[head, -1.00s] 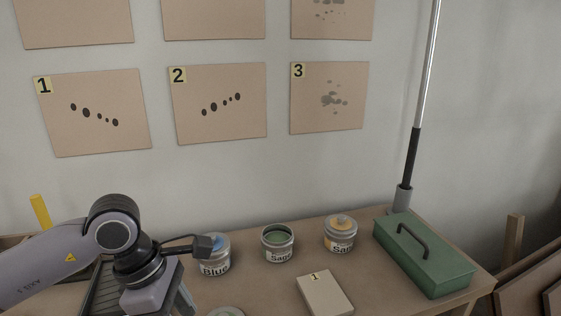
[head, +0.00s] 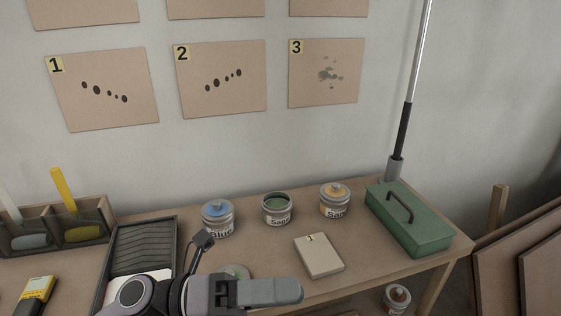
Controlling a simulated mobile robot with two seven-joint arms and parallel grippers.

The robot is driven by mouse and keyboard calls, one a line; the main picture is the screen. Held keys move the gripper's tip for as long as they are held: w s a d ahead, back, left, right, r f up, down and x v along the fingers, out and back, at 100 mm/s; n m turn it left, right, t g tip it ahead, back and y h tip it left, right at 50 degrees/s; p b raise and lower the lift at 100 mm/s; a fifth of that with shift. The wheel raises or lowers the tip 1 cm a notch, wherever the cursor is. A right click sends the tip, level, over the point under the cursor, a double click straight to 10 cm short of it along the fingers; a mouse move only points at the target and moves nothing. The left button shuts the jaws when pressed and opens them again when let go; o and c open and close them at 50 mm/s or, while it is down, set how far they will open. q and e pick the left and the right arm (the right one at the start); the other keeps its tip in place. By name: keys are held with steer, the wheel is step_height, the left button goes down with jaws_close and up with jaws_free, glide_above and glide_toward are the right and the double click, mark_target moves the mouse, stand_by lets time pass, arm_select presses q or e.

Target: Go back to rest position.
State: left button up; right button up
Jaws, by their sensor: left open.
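My left gripper (head: 288,291) is at the bottom middle of the head view, with its fingers pointing right. It is open, and nothing shows between its fingers. It is over the front part of the workbench (head: 385,274), to the lower left of a stack or block of tan tiles (head: 321,260) labelled 1. A round lid (head: 238,270) is partly hidden behind the gripper. My right gripper is not in view.
Blue (head: 218,221), green (head: 276,211) and orange (head: 335,201) paint cans stand along the back. A green toolbox (head: 415,232) is at right, a black tray (head: 147,235) and brush box (head: 104,212) at left. Another can (head: 397,298) sits below the bench's right side.

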arm_select(q)
steer(key=w+a+f+n+t+y+p, duration=0.1)
steer(key=w+a+f+n+t+y, duration=0.3)
steer(key=n+t, duration=0.7)
steer(key=w+a+f+n+t+y+p, duration=0.25)
steer(key=a+n+t+y, duration=0.3)
steer(key=n, duration=0.95)
steer(key=s+a+f+n+g+y, duration=0.2)
steer(key=s+a+f+n, duration=0.1)
steer(key=f, duration=0.3)
steer(key=s+a+f+n+g+y+p, duration=0.1)
steer(key=s+a+f+n+g+y, duration=0.1)
steer(key=s+a+f+n+y, duration=0.1)
steer(key=s+a+f+n+g+y, duration=0.2)
steer(key=s+f+n, duration=0.4)
steer(key=f, duration=0.4)
steer(key=a+n+y, duration=0.1)
steer(key=a, duration=0.1)
steer(key=shift+s+a+f+n, duration=0.25)
steer(key=shift+s+a+n, duration=0.05)
steer(key=shift+s, duration=0.1)
steer(key=shift+c, duration=0.8)
steer(key=shift+a+y, duration=0.1)
steer(key=shift+y, duration=0.15)
